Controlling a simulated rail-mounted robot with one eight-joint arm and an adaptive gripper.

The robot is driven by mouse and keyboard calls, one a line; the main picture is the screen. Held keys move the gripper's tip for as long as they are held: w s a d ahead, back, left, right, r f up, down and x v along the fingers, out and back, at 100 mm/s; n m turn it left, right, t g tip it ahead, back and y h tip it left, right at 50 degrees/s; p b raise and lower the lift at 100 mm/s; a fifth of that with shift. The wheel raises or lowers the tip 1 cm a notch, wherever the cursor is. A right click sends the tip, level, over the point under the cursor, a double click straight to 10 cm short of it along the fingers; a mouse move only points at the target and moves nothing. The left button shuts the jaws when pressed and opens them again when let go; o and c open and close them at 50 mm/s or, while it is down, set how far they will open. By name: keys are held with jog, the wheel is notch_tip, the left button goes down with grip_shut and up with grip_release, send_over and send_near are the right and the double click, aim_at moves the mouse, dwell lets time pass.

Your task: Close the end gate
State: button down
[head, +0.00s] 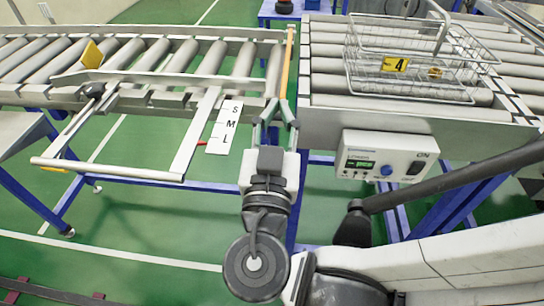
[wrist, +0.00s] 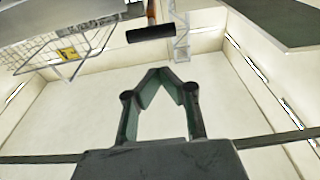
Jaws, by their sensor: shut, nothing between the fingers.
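A narrow orange-yellow bar (head: 289,62), which looks like the end gate, runs across the right end of the left roller conveyor, beside the gap between the two conveyors. In the head view my gripper (head: 277,103) is at the near end of this bar, its green fingers overlapping it in the picture; I cannot tell whether they touch. In the wrist view my gripper (wrist: 164,76) is shut and empty, the fingertips together. A black cylindrical piece (wrist: 150,33) with an orange part above it shows beyond the fingertips, apart from them.
A wire basket (head: 412,62) with a yellow "4" tag stands on the right conveyor. A control box (head: 384,160) with a blue knob hangs on its front. A white S-M-L scale (head: 225,127) and a metal slide frame (head: 125,168) with a yellow paddle (head: 92,54) are at the left conveyor.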

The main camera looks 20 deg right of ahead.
jog(key=s+a+f+b, duration=0.3)
jog(key=s+f, duration=0.1)
jog(key=s, duration=0.2)
jog(key=shift+s+a+f+b, duration=0.15)
jog(key=shift+a+b, duration=0.05)
jog(key=shift+b, duration=0.15)
dwell(0.4)
